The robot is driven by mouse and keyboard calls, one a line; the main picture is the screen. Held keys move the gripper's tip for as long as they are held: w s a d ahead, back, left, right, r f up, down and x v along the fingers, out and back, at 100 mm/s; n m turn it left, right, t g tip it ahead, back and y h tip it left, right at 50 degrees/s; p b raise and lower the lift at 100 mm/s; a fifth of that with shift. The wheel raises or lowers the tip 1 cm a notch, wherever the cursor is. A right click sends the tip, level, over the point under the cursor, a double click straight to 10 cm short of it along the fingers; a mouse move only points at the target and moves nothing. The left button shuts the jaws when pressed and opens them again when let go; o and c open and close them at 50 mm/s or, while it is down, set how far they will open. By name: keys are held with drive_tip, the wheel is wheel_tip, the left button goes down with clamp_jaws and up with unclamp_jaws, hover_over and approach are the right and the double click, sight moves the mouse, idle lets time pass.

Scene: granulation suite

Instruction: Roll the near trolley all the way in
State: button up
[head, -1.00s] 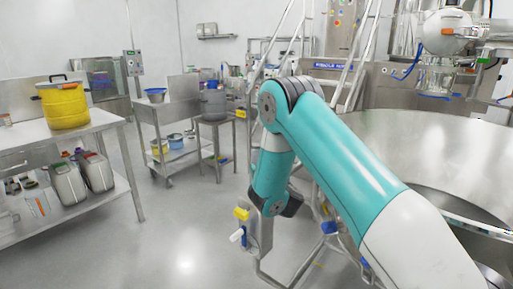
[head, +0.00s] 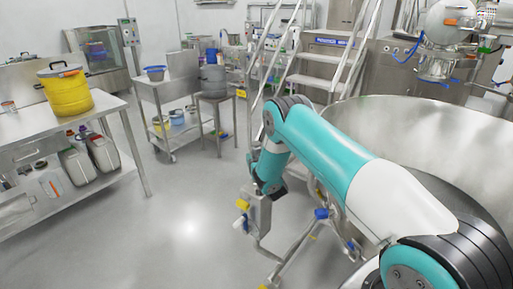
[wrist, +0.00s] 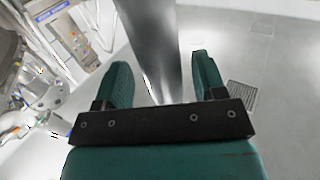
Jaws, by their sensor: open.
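A large open steel bowl (head: 400,112) on a tubular frame (head: 290,255) with blue and yellow fittings fills the near right; it seems to be the near trolley, though its wheels are hard to make out. My arm reaches across in front of the bowl, with its end low by an upright metal box (head: 258,213) on the frame's left. In the wrist view my gripper (wrist: 162,66) is open, with its fingers on either side of a shiny metal post (wrist: 150,45). I cannot tell whether they touch it. The fingers are hidden in the head view.
A wheeled cart (head: 152,92) with a blue bowl stands at the back left, beside a small stand holding a grey drum (head: 213,80). A steel table (head: 110,103) with a yellow drum (head: 65,92) is at left. Steps (head: 318,80) rise behind my arm. The middle floor is clear.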

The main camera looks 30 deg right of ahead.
drive_tip(key=shift+w+d+r+p, duration=0.1)
drive_tip(key=shift+w+p, duration=0.5)
drive_tip(key=shift+w, duration=0.05)
clamp_jaws()
